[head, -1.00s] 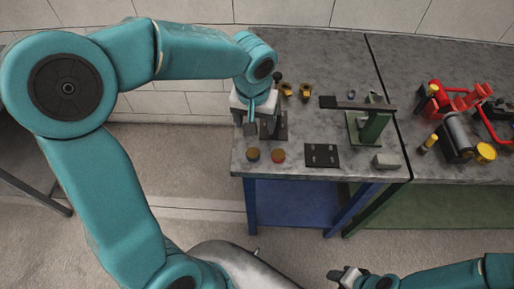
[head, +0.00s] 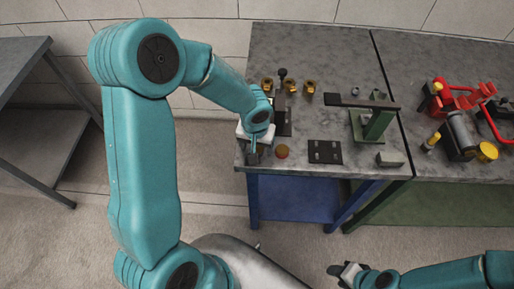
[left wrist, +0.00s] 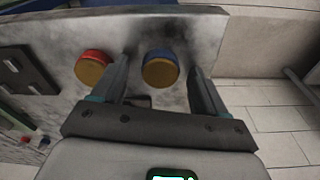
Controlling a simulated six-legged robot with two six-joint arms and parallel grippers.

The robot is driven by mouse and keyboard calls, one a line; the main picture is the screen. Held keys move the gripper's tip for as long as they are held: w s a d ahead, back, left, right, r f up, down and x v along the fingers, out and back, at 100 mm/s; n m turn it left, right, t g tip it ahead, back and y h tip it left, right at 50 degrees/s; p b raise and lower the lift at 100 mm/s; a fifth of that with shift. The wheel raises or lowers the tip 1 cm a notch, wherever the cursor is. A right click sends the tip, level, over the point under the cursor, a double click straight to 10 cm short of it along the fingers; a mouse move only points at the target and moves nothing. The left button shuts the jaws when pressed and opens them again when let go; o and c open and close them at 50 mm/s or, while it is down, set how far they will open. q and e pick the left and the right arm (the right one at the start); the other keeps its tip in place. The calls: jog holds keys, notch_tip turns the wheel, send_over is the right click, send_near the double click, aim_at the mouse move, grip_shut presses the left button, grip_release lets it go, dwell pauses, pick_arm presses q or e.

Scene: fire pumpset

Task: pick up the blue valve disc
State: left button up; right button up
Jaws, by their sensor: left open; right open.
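The blue valve disc (left wrist: 160,70) shows in the left wrist view as a blue-rimmed disc with a brassy yellow face, lying on the grey bench top. It is between the open fingers of my left gripper (head: 253,155), with a gap visible on either side. In the head view my left gripper covers it near the bench's front left corner. A similar red-rimmed disc (left wrist: 93,68) lies beside it, outside the fingers; it also shows in the head view (head: 282,151). My right gripper (head: 342,271) is open and empty, low in front of the bench.
On the grey bench (head: 345,50) are several brass fittings (head: 309,87), a dark slotted plate (head: 325,152), a green stand (head: 375,125) and a small grey block (head: 390,160). Red and yellow pump parts (head: 460,100) stand on the right-hand bench.

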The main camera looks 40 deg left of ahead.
pick_arm(q)
jog(key=shift+s+r, duration=0.15)
jog(key=shift+s, duration=0.05)
jog(key=shift+c, duration=1.3)
jog(key=shift+w, duration=0.1)
jog(key=c, duration=1)
